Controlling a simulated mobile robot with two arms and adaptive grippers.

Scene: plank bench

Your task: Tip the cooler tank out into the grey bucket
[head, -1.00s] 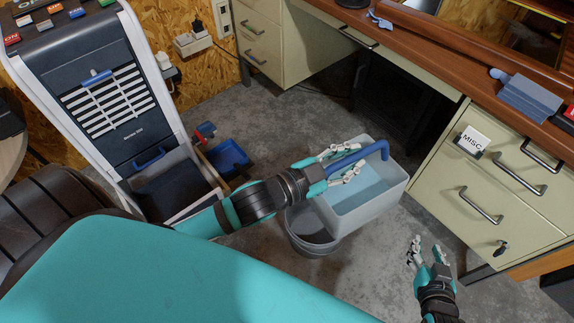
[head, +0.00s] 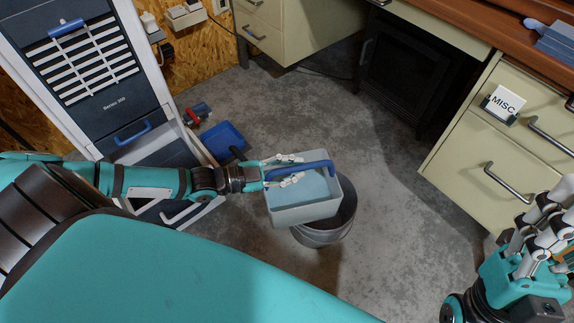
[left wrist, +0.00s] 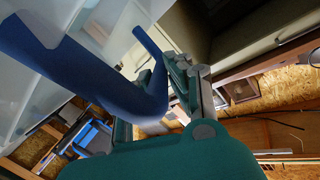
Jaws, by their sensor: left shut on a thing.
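The cooler tank (head: 290,214) is a translucent pale box with light blue water in it and a blue handle (head: 318,168) across its top. My left gripper (head: 285,172) is shut on the handle and holds the tank off the floor, looking about level. The grey bucket (head: 330,232) stands on the floor below, and the tank overlaps its left part in the head view. The left wrist view shows the blue handle (left wrist: 105,85) and pale tank wall (left wrist: 40,95) close up. My right gripper (head: 540,232) is at the right edge, open and empty.
The cooler body (head: 105,90) stands at the left. A blue dustpan (head: 222,140) lies on the floor beside it. A cream drawer cabinet (head: 490,150) with a MISC label stands at the right. The floor between is clear.

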